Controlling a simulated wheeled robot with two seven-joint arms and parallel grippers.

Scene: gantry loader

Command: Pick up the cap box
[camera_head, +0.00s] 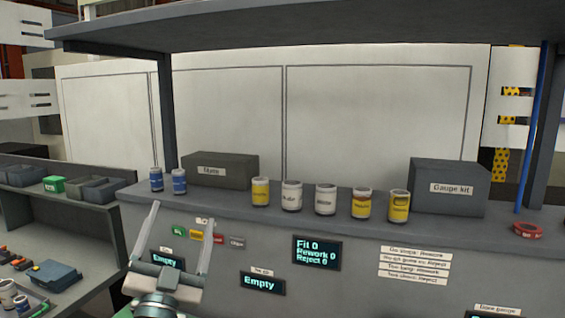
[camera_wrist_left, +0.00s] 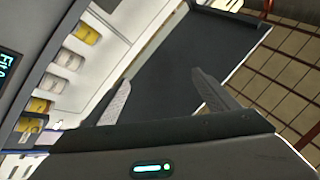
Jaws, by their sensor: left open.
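No box labelled as the cap box can be made out in either view. Two dark lidded boxes stand on the shelf in the head view: one with a short, blurred label (camera_head: 222,171) at left and one labelled "Gauge kit" (camera_head: 450,187) at right. My left gripper (camera_head: 184,207) is open and empty, its fingers raised in front of the shelf's front panel, below the left box. It also shows in the left wrist view (camera_wrist_left: 160,78), with nothing between its fingers. My right gripper is not in view.
Several jars with yellow, white and blue labels, such as a yellow one (camera_head: 261,191), line the shelf ledge. A red ring (camera_head: 528,230) lies at right. A side bench at left holds a green bin (camera_head: 53,184), grey bins and a blue box (camera_head: 54,273). A top shelf (camera_head: 300,25) overhangs.

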